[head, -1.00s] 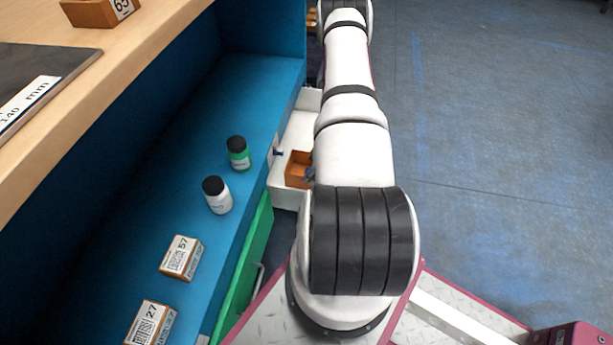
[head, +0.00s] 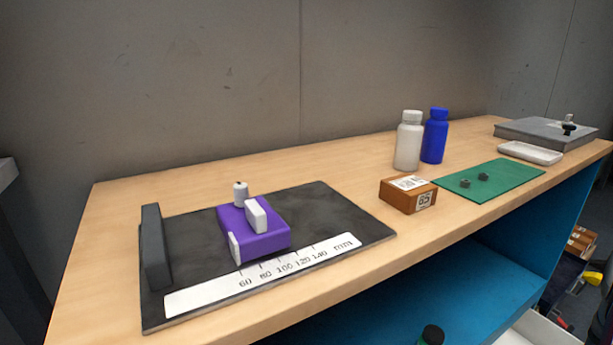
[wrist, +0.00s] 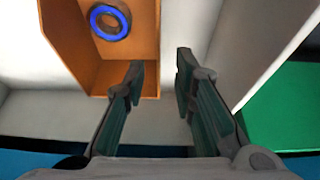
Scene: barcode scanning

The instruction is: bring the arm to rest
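My gripper (wrist: 160,72) shows in the wrist view with its two fingers apart and nothing between them. It is over a white drawer or tray (wrist: 188,30), beside an orange-brown box (wrist: 150,50). A blue ring (wrist: 110,19) lies in that box, left of the fingers. I cannot tell the height of the fingertips above the tray. My arm is not clearly visible in the head view.
The wooden counter (head: 130,200) holds a black measuring board (head: 340,212) with a purple block (head: 255,240), box 65 (head: 407,195), a white bottle (head: 408,142), a blue bottle (head: 435,136) and a green mat (head: 510,176). A green panel (wrist: 285,110) stands right of the gripper.

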